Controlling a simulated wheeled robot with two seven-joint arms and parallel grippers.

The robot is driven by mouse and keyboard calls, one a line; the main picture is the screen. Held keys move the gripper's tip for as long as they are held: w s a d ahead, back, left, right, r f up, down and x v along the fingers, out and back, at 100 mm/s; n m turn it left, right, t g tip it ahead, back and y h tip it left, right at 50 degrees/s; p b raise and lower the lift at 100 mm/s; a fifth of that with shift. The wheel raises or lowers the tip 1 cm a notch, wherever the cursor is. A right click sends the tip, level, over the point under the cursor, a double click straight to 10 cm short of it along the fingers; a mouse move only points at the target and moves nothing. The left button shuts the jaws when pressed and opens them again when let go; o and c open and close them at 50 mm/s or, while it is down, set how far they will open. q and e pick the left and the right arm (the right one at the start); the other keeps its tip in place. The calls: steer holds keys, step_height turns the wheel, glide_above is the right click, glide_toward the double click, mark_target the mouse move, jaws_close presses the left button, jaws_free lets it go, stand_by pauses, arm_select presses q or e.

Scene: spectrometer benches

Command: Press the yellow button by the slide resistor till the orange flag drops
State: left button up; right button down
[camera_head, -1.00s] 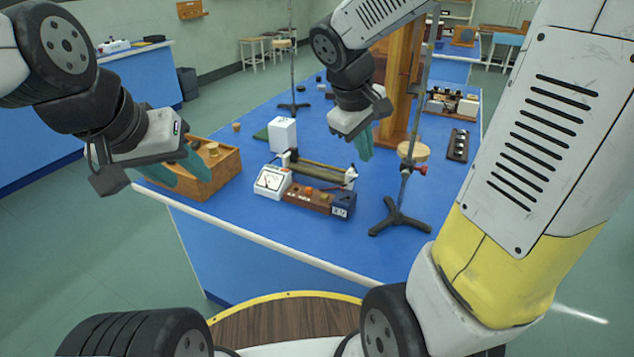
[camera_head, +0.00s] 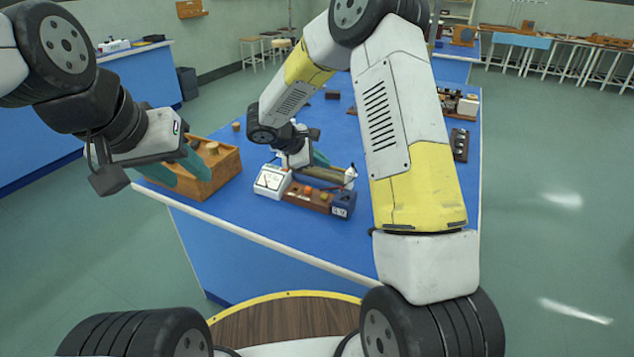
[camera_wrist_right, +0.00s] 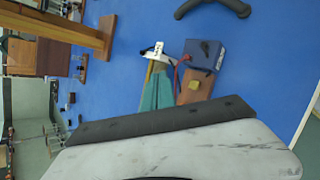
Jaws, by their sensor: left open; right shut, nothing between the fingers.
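The slide resistor (camera_head: 325,174) lies on the blue bench, behind a brown wooden board (camera_head: 305,199). A yellow button (camera_wrist_right: 195,88) stands on the board in the right wrist view, beside a dark blue box (camera_wrist_right: 203,55). In the head view an orange piece (camera_head: 309,189) shows on the board; I cannot tell whether it is the flag. My right gripper (camera_head: 321,160) is shut and empty above the resistor, apart from the yellow button; its teal fingers also show in the wrist view (camera_wrist_right: 158,93). My left gripper (camera_head: 192,176) is open at the wooden box.
A white meter (camera_head: 270,180) adjoins the board's left end. The open wooden box (camera_head: 222,166) stands at the bench's left edge. A tripod foot (camera_wrist_right: 213,8) shows in the wrist view. My right arm hides much of the bench's right side. The bench front (camera_head: 250,218) is clear.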

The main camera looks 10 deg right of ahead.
mark_target(322, 196)
steer(key=shift+f, duration=0.1)
steer(key=shift+f, duration=4.3)
steer(key=shift+f, duration=0.1)
steer(key=shift+f, duration=0.3)
steer(key=shift+f, duration=0.45)
steer(key=shift+r, duration=0.85)
